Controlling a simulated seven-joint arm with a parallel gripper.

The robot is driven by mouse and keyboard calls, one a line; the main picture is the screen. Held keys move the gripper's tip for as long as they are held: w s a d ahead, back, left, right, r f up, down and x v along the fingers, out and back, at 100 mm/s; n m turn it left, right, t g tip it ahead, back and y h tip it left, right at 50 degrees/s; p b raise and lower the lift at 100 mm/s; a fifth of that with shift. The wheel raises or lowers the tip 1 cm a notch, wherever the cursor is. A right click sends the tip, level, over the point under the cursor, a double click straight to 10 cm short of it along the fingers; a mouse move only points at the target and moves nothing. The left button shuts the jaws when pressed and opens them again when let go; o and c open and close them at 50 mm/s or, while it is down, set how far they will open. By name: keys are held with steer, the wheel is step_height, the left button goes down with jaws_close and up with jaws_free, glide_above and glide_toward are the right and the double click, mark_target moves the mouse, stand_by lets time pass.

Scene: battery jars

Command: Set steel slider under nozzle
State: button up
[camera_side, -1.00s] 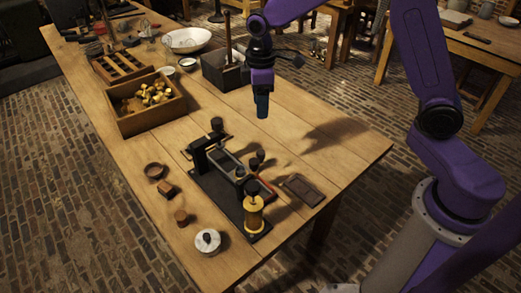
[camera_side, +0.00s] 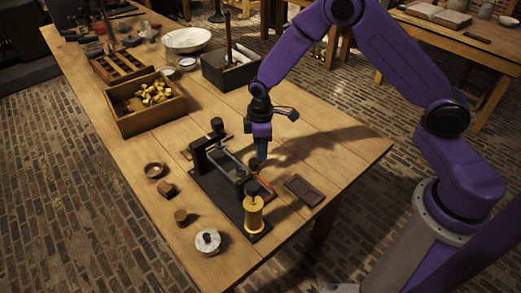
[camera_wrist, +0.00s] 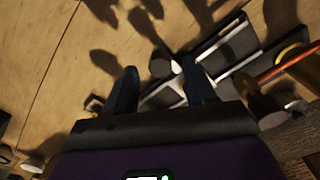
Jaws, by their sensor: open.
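A dark press-like fixture (camera_side: 218,188) stands on the table, with pale metal rails, an upright post and a brass cylinder (camera_side: 253,212) at its near end. My gripper (camera_side: 261,162) is low over the fixture's right side. In the wrist view my gripper (camera_wrist: 159,68) is open, and a round grey knob (camera_wrist: 160,66) shows between its fingertips. I cannot tell whether the fingers touch it. Metal rails (camera_wrist: 213,48) lie just beyond the right finger. Which part is the steel slider or the nozzle is not clear; part of the fixture is hidden behind my gripper.
A wooden box of brass pieces (camera_side: 122,118) stands at the left. A dark flat tray (camera_side: 303,190) lies right of the fixture. The table's right end is mostly clear.

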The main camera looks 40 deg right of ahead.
steer(key=shift+f, duration=1)
jaws_close()
steer(key=shift+s+a, duration=0.1)
steer(key=shift+s, duration=3.3)
jaws_free()
steer(key=shift+s, duration=0.1)
steer(key=shift+r, duration=0.1)
